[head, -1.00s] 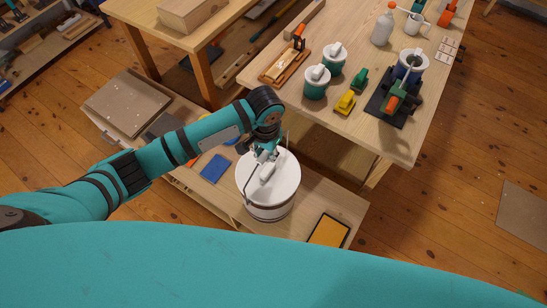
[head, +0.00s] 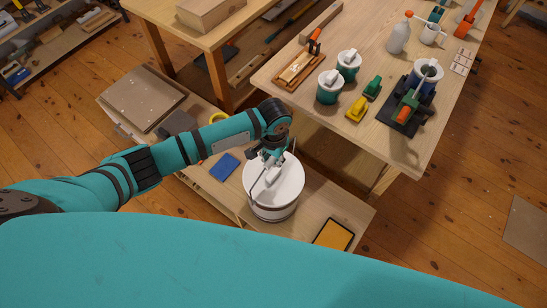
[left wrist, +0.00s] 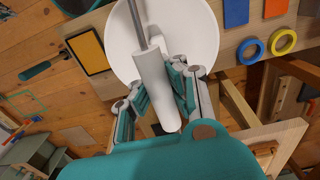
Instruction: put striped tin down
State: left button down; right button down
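The striped tin (head: 272,207) is a large white can with darker bands round its side and a pale round lid. It is upright over the low bench (head: 318,199); I cannot tell whether its base touches the wood. My left gripper (head: 270,160) is above the lid. In the left wrist view, the fingers of my left gripper (left wrist: 160,85) close on both sides of a white cylindrical grip (left wrist: 153,72) on the tin's wire handle, with the pale lid (left wrist: 198,30) behind. My right gripper is not in view.
On the low bench, a blue pad (head: 224,167) lies left of the tin and a dark-edged yellow tray (head: 333,235) at its right end. A higher table (head: 400,150) behind holds lidded green pots (head: 329,90) and a yellow block (head: 356,110).

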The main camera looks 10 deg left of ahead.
pick_arm(q)
jog(key=shift+w, duration=0.1)
jog(key=c, duration=1.9)
grip_release()
jog(key=shift+f, duration=0.15)
jog(key=o, duration=0.5)
notch_tip(320, 180, up, 12)
jog(key=shift+r+b, duration=0.25)
jog(key=shift+b, duration=0.2)
